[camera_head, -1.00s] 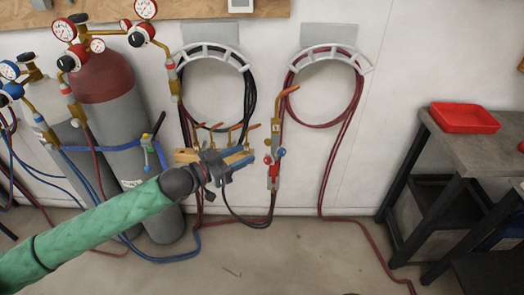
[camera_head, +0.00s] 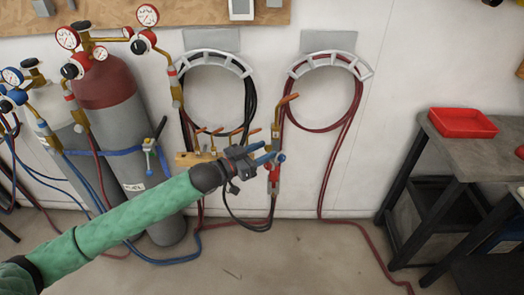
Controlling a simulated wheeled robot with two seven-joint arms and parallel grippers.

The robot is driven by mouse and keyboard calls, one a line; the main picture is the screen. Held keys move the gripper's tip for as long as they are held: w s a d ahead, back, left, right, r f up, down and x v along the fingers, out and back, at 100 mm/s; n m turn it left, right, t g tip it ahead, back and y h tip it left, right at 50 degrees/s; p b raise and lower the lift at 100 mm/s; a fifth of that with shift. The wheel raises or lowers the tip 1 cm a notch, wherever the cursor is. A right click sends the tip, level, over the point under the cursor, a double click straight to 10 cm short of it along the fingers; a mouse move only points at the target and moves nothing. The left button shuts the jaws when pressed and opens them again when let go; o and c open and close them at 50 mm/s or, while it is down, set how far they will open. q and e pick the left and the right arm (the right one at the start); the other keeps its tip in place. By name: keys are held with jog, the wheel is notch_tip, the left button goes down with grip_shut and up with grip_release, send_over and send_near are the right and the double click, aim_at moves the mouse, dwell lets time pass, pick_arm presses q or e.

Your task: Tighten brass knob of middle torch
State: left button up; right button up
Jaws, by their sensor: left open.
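My left gripper (camera_head: 266,154) is open, with its blue fingers pointing right. Its fingertips are close to a torch (camera_head: 275,177) with a long orange-brown tip and red and blue knobs; I cannot tell whether they touch. Several smaller torches with brass bodies and copper tips (camera_head: 197,131) stand in a wooden rack (camera_head: 185,159), partly behind my gripper and forearm. I cannot make out a separate brass knob on the middle torch. My right gripper is not in view.
Gas cylinders with gauges (camera_head: 108,95) stand at the left. Black (camera_head: 183,105) and red (camera_head: 292,105) hoses hang from wall hooks, and hoses trail on the floor. A grey bench (camera_head: 460,150) with a red tray (camera_head: 462,133) is at the right.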

pick_arm(q)
jog(key=shift+c, duration=0.4)
grip_shut()
